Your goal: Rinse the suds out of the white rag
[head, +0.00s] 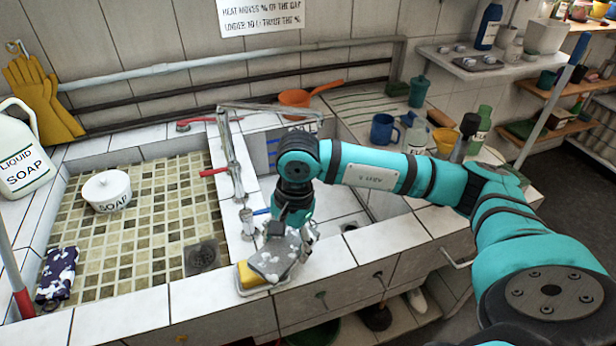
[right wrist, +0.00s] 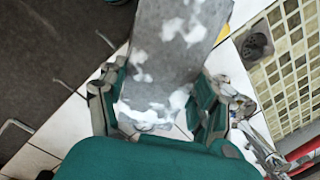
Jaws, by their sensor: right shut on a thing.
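My right gripper (head: 291,238) is shut on a light grey rag (head: 272,260) with white suds on it. It holds the rag at the front edge of the sink, above or against a yellow sponge (head: 248,275). In the right wrist view the sudsy rag (right wrist: 172,50) runs up from between the two fingers. The tap (head: 238,172) has a red handle (head: 214,172) and a blue handle (head: 262,211). I see no water running. The right basin (head: 345,207) lies behind my right arm, which hides part of it. My left gripper is not in view.
The left basin (head: 150,230) holds a white soap pot (head: 106,191). A liquid soap jug (head: 22,150) stands far left. An orange pan (head: 296,98), a blue mug (head: 384,130) and bottles stand behind the right basin.

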